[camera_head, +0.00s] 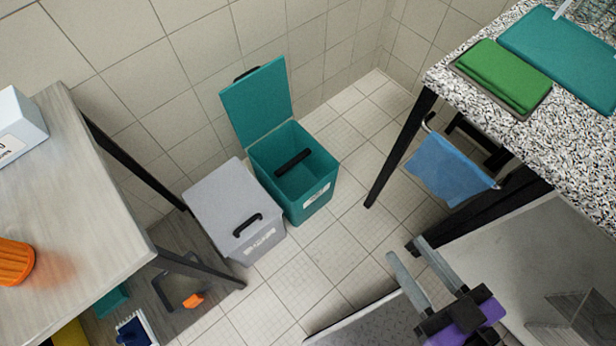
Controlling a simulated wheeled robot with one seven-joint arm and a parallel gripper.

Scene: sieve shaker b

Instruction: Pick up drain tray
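No object here is plainly a drain tray. On the speckled counter (585,135) at the upper right, a folded green cloth (505,72) lies on a thin, dark-rimmed flat piece that could be a tray, mostly hidden under it. A flat teal slab or mat (565,58) lies beside it; I cannot tell whether it is a tray. My gripper (408,249) is at the lower right, below and left of the counter. Its two grey fingers are apart, with nothing between them.
A blue cloth (448,168) hangs on a rail under the counter. An open teal bin (311,167) and a lidded grey bin (232,205) stand on the tiles. A wooden table (80,215) at left holds an orange object (14,262) and a white box (18,120).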

